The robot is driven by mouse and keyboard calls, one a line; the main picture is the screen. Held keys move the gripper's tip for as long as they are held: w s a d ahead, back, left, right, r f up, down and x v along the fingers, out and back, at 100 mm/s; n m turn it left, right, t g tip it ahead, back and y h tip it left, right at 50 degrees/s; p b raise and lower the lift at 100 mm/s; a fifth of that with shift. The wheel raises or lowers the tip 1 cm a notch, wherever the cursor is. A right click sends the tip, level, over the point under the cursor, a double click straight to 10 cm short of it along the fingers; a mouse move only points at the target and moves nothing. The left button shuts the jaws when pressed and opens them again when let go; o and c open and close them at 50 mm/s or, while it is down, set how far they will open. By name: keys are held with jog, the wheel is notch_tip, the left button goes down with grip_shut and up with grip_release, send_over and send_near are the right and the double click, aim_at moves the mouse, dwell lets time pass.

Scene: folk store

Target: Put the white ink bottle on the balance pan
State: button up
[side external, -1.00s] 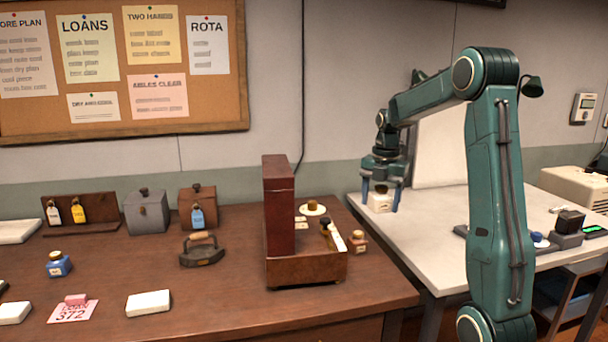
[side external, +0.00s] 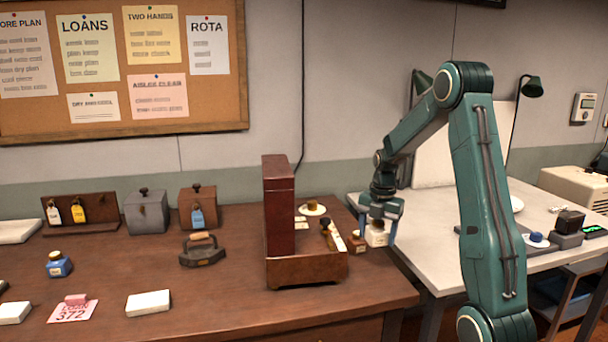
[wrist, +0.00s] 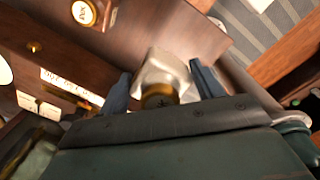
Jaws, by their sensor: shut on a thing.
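My gripper (side external: 379,228) is shut on the white ink bottle (side external: 377,239), near the dark table's right edge. In the wrist view the white bottle (wrist: 163,70), with its brass-coloured cap, sits between the two blue-grey fingers of my gripper (wrist: 164,88). I cannot tell for sure which thing is the balance pan. A white round dish (side external: 518,204) shows partly behind my arm on the pale table. Another pale dish (side external: 304,211) with an amber-coloured thing on it is on the dark table, behind the wooden box.
A brown ink bottle (side external: 356,244) stands just left of the held bottle. The wooden box (side external: 300,270) with a tall dark red panel is further left. A dark unit (side external: 566,240) and a blue-topped item (side external: 537,240) are on the pale table, right of my arm.

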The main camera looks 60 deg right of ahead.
send_over(373, 273)
notch_tip(373, 273, down, 6)
jog(key=shift+r, duration=0.1)
jog(key=shift+f, duration=2)
jog(key=shift+f, duration=0.15)
jog(key=o, duration=1.1)
jog(key=r, duration=1.3)
jog(key=shift+s+r, duration=0.2)
jog(key=shift+r, duration=0.2)
